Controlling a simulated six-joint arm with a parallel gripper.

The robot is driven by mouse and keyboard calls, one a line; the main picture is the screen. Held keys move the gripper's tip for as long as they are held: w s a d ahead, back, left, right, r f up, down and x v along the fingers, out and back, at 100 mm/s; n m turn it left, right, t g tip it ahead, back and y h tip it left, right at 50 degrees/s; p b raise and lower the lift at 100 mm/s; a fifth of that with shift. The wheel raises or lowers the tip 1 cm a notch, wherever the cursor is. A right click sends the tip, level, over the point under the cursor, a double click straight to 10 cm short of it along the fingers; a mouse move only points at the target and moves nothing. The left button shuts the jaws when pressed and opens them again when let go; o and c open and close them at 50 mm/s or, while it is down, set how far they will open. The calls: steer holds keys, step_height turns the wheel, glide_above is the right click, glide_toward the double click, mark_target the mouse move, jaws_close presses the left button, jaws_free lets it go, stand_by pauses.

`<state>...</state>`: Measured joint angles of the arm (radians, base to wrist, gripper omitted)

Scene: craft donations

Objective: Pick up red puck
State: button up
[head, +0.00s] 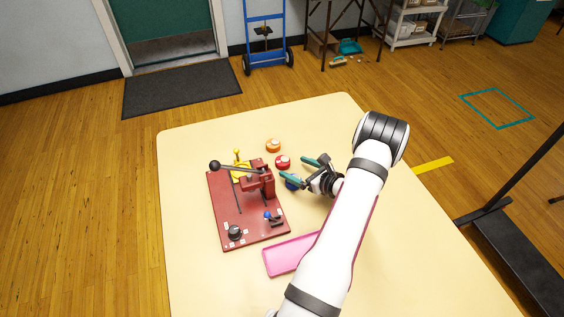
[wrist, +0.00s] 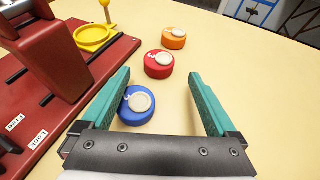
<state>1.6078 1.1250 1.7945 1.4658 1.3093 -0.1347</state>
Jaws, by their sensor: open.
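The red puck (head: 283,161) lies on the table just right of the red machine's back corner. In the wrist view the red puck (wrist: 159,65) shows a pale round top and stands beyond my open fingertips, between their lines. My gripper (head: 305,168) is open and empty, with two green fingers pointing toward the red puck; its fingers also show in the wrist view (wrist: 160,78). The blue puck (wrist: 137,106) sits between my fingers, nearer the left one, with no clear contact. In the head view the blue puck (head: 292,182) is partly hidden by my gripper.
The orange puck (head: 273,145) lies behind the red one. A red machine (head: 225,207) with a lever and a yellow dish (wrist: 92,37) stands to the left. A pink tray (head: 284,259) lies in front, partly hidden by my arm. The table's back right is clear.

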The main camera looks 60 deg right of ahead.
mark_target(284, 162)
steer(key=x, duration=0.5)
steer(key=shift+w+r, duration=0.15)
steer(key=c, duration=1.5)
